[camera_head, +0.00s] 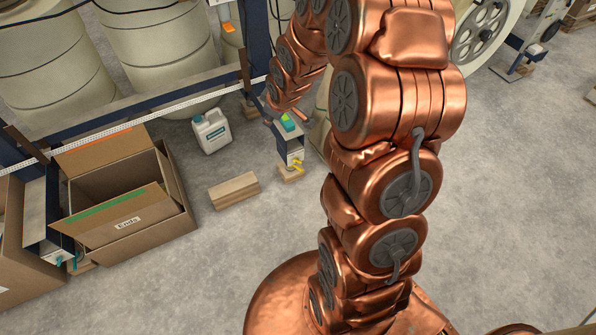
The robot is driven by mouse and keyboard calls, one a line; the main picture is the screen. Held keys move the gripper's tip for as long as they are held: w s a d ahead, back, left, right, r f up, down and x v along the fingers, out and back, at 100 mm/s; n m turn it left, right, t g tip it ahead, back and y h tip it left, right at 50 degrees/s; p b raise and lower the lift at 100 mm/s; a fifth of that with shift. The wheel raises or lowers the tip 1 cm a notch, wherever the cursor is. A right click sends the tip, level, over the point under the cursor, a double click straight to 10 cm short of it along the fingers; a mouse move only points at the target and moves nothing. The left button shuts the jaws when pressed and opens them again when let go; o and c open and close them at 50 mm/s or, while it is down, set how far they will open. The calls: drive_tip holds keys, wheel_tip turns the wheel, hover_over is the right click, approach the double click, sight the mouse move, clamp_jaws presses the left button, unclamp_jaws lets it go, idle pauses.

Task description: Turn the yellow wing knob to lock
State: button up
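The yellow wing knob (297,166) sits low on the front of a small grey-and-blue stand (290,146) near the middle of the view. It is small, and I cannot tell its exact turn. A green-and-cyan piece (288,122) is on top of the stand. My copper arm rises at right of centre and bends down on the left, its far end just above and left of the stand. My gripper is not clearly visible there; its fingers cannot be made out. I see no contact with the knob.
An open cardboard box (140,232) stands at left. A white jug (212,132) and a wooden block (234,190) are on the floor left of the stand. Large cream rolls (160,50) stand behind a metal rail. The floor in front of the stand is clear.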

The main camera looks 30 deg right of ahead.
drive_tip(key=w+d+f+n+t+b, duration=0.15)
drive_tip(key=w+f+b, duration=0.25)
drive_tip(key=f, duration=0.4)
drive_tip(key=w+d+f+t+b, duration=0.2)
drive_tip(key=w+d+f+b, duration=0.15)
drive_tip(key=f, duration=0.45)
drive_tip(key=t+h+b, duration=0.1)
drive_tip(key=t+b, duration=0.8)
drive_tip(key=b, duration=0.9)
approach(298, 162)
drive_tip(key=w, duration=0.2)
drive_tip(key=w+b, duration=0.4)
drive_tip(key=w, duration=0.3)
drive_tip(key=shift+d+n, duration=0.3)
drive_tip(key=shift+n, duration=0.15)
drive_tip(key=shift+w+g, duration=0.15)
drive_tip(key=shift+g, duration=0.1)
clamp_jaws()
